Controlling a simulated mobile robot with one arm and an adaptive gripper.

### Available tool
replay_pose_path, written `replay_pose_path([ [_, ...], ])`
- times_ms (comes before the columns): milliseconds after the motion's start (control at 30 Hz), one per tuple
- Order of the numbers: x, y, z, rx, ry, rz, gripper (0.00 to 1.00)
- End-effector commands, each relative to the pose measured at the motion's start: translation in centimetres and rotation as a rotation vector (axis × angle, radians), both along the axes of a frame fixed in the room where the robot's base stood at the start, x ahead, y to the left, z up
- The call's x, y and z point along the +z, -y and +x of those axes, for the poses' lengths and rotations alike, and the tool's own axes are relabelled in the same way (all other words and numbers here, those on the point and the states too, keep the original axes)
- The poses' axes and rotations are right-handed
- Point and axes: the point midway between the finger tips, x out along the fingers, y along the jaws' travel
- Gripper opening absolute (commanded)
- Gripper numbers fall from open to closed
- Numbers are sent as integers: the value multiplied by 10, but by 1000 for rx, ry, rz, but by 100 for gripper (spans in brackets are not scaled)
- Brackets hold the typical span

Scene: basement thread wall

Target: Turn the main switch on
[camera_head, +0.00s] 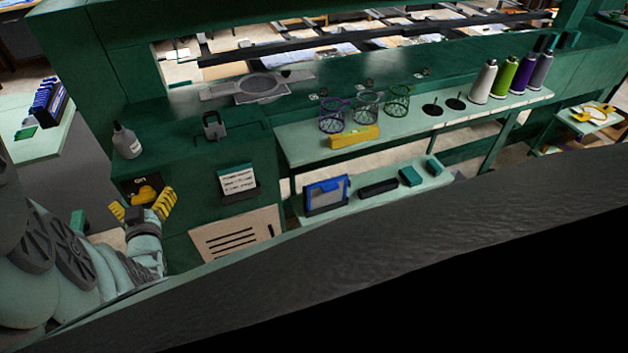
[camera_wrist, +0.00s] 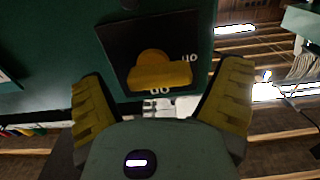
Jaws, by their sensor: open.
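The main switch is a yellow rotary handle (camera_head: 146,193) on a black square plate (camera_head: 130,185), set in the front of the green cabinet at the left. White "on" lettering shows on the plate. In the wrist view the yellow handle (camera_wrist: 160,71) is straight ahead, with its wide bar lying roughly crosswise on the black plate (camera_wrist: 114,43). My gripper (camera_head: 146,207) has yellow ribbed fingers spread apart, just in front of the switch. In the wrist view my gripper's fingers (camera_wrist: 160,88) stand either side of the handle, with nothing between them seen touching it.
A card holder (camera_head: 238,183) hangs to the right on the cabinet front, above a vented panel (camera_head: 238,235). A bottle (camera_head: 126,141) and a padlock-shaped item (camera_head: 213,126) stand on top. A shelf (camera_head: 300,152) with wire cups and thread cones extends right.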

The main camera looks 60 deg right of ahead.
Motion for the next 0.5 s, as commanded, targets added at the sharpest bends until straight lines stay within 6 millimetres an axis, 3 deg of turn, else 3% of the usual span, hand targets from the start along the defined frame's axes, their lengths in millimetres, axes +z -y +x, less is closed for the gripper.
replay_pose_path([
  [367,0,2,2,-1,0,0,92],
  [500,0,2,2,-1,0,0,79],
])
